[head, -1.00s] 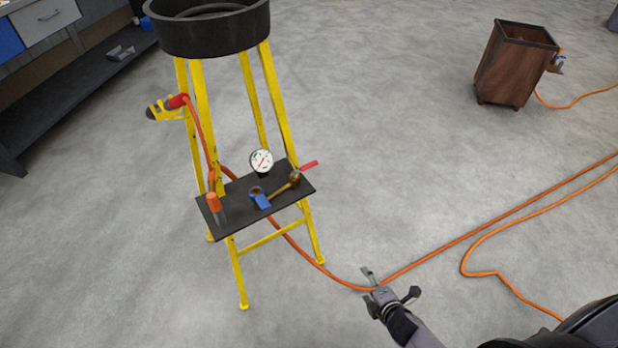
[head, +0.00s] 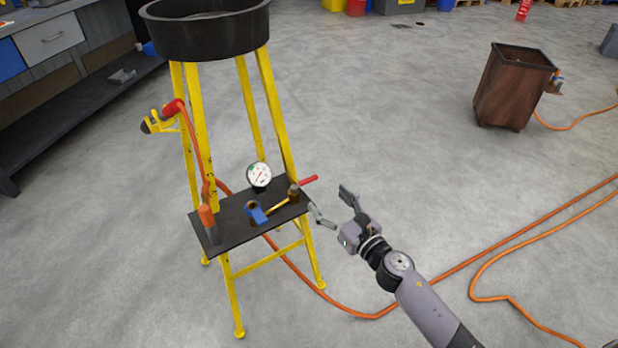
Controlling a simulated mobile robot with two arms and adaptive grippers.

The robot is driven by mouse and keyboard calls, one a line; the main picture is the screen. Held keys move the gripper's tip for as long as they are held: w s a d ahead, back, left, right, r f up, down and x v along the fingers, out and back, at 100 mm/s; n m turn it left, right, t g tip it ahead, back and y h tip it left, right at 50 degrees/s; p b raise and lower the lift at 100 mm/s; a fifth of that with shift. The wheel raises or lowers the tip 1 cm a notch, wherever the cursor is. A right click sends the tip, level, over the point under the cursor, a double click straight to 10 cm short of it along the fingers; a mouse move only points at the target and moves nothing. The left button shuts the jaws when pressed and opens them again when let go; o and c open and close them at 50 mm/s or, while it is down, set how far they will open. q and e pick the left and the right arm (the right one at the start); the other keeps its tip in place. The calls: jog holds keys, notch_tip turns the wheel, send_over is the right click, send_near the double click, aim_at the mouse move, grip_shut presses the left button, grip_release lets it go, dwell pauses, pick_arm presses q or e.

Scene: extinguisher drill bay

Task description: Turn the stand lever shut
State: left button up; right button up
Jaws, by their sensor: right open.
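The yellow stand (head: 235,285) has a dark shelf (head: 232,236) carrying a brass pipe with a round white gauge (head: 259,175). A red lever (head: 308,180) sticks out at the pipe's right end, past the shelf's edge. A blue lever (head: 258,214) sits at its left end. I cannot tell from the picture which one is the stand lever. My right gripper (head: 333,204) is open and empty, just right of the shelf, with its fingers spread toward the red lever, apart from it in the picture. My left gripper is out of view.
An orange hose (head: 340,306) runs from the stand across the floor. A black basin (head: 205,38) tops the stand; a red and yellow nozzle (head: 165,112) hangs at its left. A brown bin (head: 505,90) stands at the back right. Floor between is free.

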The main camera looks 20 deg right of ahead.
aim_at(310, 181)
jog(key=x, duration=0.9)
jog(key=shift+w+a, duration=0.15)
jog(key=shift+w, duration=0.2)
grip_shut()
dwell(0.4)
